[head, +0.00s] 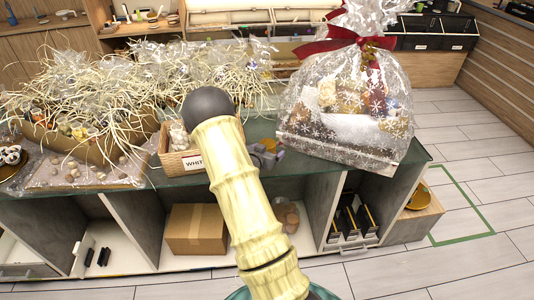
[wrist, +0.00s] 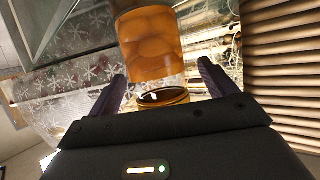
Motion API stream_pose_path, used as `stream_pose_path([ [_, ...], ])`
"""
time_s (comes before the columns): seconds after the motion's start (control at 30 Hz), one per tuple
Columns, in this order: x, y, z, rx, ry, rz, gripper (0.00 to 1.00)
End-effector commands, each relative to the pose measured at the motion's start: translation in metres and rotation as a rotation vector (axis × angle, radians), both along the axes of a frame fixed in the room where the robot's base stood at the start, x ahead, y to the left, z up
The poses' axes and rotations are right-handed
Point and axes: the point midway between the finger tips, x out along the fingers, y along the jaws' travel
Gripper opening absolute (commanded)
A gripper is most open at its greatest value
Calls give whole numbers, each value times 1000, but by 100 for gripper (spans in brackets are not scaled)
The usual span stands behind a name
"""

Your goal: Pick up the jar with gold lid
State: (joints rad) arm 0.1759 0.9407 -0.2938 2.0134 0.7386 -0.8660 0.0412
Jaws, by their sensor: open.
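In the wrist view, a jar (wrist: 155,45) with orange contents and a gold lid (wrist: 163,98) lies straight ahead of my gripper (wrist: 165,82). The picture is tilted, and the lid end points toward my palm. My gripper is open, with one dark finger on each side of the lid. I see no clear contact between the fingers and the jar. In the head view, my gripper (head: 265,154) is at the counter between the basket and the wrapped hamper. My arm hides part of that spot, and the jar cannot be made out clearly there.
A snowflake-patterned wrapped hamper (head: 345,115) with a red bow stands right of my gripper. A labelled wicker basket (head: 180,160) stands just left. Straw-filled hampers (head: 75,105) crowd the left of the counter. Shelves below hold a cardboard box (head: 198,229).

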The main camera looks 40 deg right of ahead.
Motion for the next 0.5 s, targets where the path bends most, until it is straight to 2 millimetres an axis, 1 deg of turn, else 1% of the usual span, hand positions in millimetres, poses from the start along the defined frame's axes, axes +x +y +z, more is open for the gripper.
stream_pose_path([
  [0.1,3,-6,-3,0,0,1,84],
  [0.5,4,-5,-3,0,0,2,84],
])
